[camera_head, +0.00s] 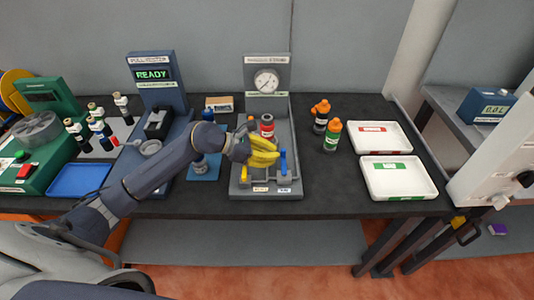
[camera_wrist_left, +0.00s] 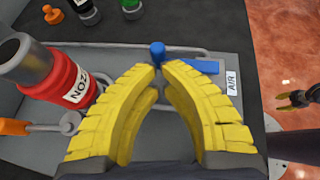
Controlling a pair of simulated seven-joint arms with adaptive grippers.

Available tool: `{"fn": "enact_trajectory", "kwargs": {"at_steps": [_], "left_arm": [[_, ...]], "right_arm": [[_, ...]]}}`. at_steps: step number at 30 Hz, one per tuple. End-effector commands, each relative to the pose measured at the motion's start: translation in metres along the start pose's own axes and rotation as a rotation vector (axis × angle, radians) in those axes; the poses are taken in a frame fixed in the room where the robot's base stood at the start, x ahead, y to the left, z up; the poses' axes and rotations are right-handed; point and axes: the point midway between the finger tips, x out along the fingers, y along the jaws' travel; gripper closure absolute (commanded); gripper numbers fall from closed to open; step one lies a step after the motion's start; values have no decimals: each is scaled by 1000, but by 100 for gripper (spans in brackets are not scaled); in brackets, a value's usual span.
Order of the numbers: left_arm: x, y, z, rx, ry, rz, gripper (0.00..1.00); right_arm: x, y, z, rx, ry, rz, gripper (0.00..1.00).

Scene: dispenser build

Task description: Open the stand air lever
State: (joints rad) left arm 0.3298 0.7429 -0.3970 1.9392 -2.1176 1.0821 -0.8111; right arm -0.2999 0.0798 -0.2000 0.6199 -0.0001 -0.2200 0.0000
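The stand (camera_head: 237,188) is a grey tray with a pressure gauge (camera_head: 266,81) on its back panel. The air lever is the blue lever (camera_head: 283,162) at its front right. In the left wrist view the blue lever (camera_wrist_left: 200,66) has a round knob and lies by an AIR label (camera_wrist_left: 232,80). My left gripper (camera_head: 273,152) is over the stand's front, beside the lever. In the wrist view its yellow fingertips (camera_wrist_left: 158,68) come nearly together just short of the knob; I see nothing held. What looks like my right gripper (camera_wrist_left: 294,99) is small at that view's right edge.
A red bottle labelled NOZZ (camera_wrist_left: 68,88) stands in the stand beside my left gripper. An orange-handled lever (camera_wrist_left: 14,127) is near it. Orange- and green-capped bottles (camera_head: 331,139) and two white trays (camera_head: 399,190) are to the right.

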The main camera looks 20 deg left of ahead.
Motion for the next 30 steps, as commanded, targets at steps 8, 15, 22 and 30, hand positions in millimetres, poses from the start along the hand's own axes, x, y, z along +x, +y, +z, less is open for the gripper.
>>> {"fn": "enact_trajectory", "kwargs": {"at_steps": [8, 15, 22, 30], "left_arm": [[1, 0, 0, 0, 0, 1, 100], [0, 2, -1, 7, 2, -9, 100], [-1, 4, -1, 27, 1, -44, 100], [-3, 6, -1, 47, 0, -77, 100]], "right_arm": [[0, 0, 0, 0, 0, 0, 56], [0, 0, 0, 0, 0, 0, 56], [0, 0, 0, 0, 0, 0, 56], [0, 0, 0, 0, 0, 0, 56]]}}
